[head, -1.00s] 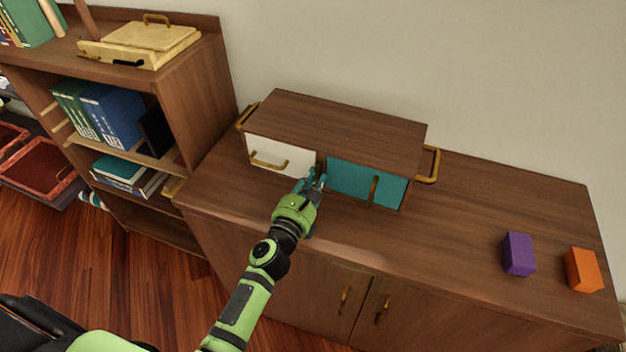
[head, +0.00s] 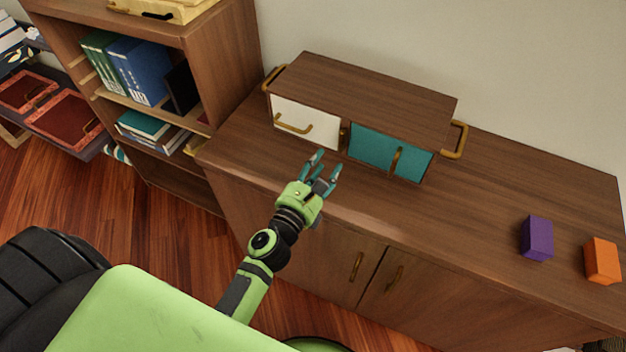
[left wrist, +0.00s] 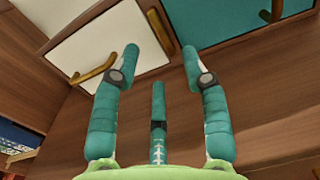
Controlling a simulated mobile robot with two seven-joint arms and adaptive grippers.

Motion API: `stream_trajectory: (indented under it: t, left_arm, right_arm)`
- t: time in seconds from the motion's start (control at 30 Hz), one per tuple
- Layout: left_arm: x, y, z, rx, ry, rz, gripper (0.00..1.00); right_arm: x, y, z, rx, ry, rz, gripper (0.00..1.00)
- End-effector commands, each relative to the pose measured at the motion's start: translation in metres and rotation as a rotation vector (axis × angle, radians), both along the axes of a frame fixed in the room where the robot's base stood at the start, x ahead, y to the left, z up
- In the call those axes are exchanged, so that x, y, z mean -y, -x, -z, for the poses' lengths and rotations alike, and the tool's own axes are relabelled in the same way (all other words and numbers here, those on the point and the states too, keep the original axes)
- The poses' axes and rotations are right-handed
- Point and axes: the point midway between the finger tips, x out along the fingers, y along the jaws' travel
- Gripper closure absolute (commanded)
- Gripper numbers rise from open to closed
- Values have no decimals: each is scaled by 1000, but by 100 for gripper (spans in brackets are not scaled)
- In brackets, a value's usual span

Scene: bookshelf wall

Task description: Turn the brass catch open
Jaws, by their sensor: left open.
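A small wooden cabinet (head: 385,88) stands on the counter, with a white drawer front (head: 308,122) at left and a teal door (head: 370,148) at right. The small brass catch (head: 343,133) sits on the wooden strip between them. It also shows in the left wrist view (left wrist: 161,32), as a slanting brass piece close to the white front's edge. My left gripper (head: 325,168) is open and empty, in front of and below the catch, apart from it. In the left wrist view its fingers (left wrist: 162,55) point up toward the cabinet front.
Brass handles are on the drawer (head: 294,126), the door (head: 397,160) and the cabinet's sides. A purple block (head: 537,238) and an orange block (head: 602,261) stand on the counter at right. A bookshelf (head: 228,80) stands at left. The counter's middle is clear.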

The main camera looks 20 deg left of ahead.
Motion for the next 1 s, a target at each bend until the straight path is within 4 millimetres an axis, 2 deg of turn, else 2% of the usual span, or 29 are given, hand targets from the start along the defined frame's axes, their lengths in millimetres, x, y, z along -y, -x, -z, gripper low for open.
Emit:
stream_trajectory:
  t: [0.1,0.33,1.0]
  left_arm:
    - [-2,24,1,-3,2,-3,55]
    - [-4,50,0,0,2,-2,55]
    - [-1,53,-3,11,-32,16,55]
  right_arm:
    - [0,0,0,0,0,0,60]
    - [-1,0,0,0,-1,0,60]
    - [-1,0,0,0,-1,0,60]
